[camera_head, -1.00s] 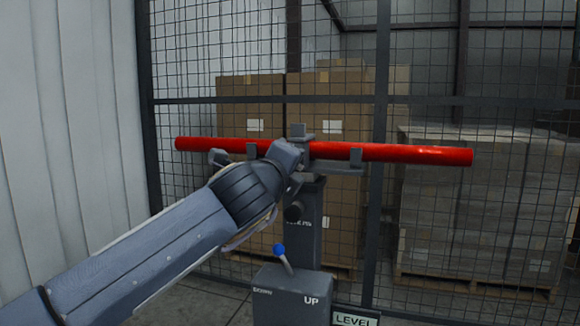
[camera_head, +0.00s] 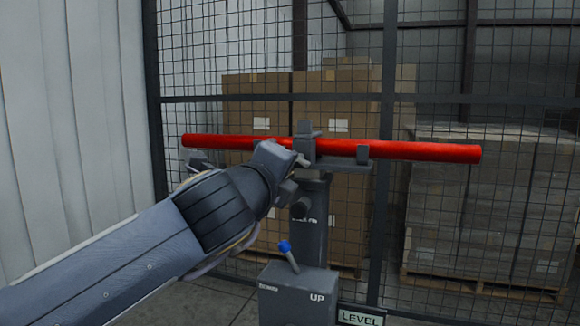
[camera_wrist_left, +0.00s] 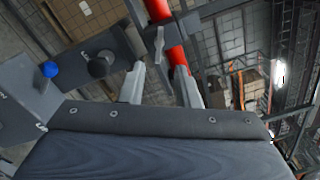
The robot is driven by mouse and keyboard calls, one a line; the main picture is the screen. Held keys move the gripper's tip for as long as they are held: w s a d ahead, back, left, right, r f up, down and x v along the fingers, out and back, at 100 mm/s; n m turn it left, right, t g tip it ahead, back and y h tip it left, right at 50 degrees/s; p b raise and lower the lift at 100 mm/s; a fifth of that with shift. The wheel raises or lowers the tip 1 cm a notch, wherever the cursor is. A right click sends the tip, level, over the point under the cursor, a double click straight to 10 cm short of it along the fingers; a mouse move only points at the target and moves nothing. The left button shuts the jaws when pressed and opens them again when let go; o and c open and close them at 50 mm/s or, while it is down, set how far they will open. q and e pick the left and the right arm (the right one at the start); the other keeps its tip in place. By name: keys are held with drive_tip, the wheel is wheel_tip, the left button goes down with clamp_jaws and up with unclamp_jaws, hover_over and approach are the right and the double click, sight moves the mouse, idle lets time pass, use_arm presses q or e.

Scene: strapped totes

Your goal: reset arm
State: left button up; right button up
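A long red bar (camera_head: 420,151) lies nearly level across the dark cradle of a grey stand (camera_head: 312,230) in the head view. The bar also shows in the left wrist view (camera_wrist_left: 172,40). My left gripper (camera_wrist_left: 161,88) has its two pale fingers spread apart with an empty gap between them. The bar runs beyond the fingertips, near the right finger in that view. In the head view my left forearm and wrist cover part of the bar and cradle, and the fingertips are mostly hidden. My right gripper shows in neither view.
A grey box marked UP (camera_head: 297,298) with a blue-knobbed lever (camera_head: 287,250) stands at the stand's foot, beside a LEVEL sign (camera_head: 360,317). A wire mesh fence, cartons (camera_head: 345,90) and wrapped pallets (camera_head: 490,200) lie behind. A pale ribbed wall is on the left.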

use_arm(q)
drive_tip(key=shift+s+a, duration=0.1)
drive_tip(key=shift+s, duration=0.1)
drive_tip(key=s+a+f+m+h, duration=0.2)
drive_tip(key=s+a+f+m, duration=0.15)
drive_tip(key=m, duration=0.75)
drive_tip(key=s+a+f+m+h, duration=0.1)
drive_tip(key=s+a+f+m, duration=0.25)
drive_tip(key=m, duration=0.65)
drive_tip(key=s+a+f+m+g+y, duration=0.2)
drive_tip(key=s+a+f+m+g, duration=0.2)
drive_tip(key=s+f+m, duration=0.5)
drive_tip(key=s+a+f+m+g+y, duration=0.1)
drive_tip(key=s+a+f+m+g, duration=0.4)
drive_tip(key=f, duration=0.8)
drive_tip(key=s+a+f+m+g+y, duration=0.2)
drive_tip(key=s+f+m+g, duration=0.1)
drive_tip(key=s+f+m, duration=0.65)
wheel_tip(320, 180, up, 27)
drive_tip(key=w+n+p, duration=0.1)
drive_tip(key=p, duration=2.7)
drive_tip(key=shift+w+p, duration=0.2)
drive_tip(key=shift+p, duration=0.1)
drive_tip(key=shift+a, duration=0.1)
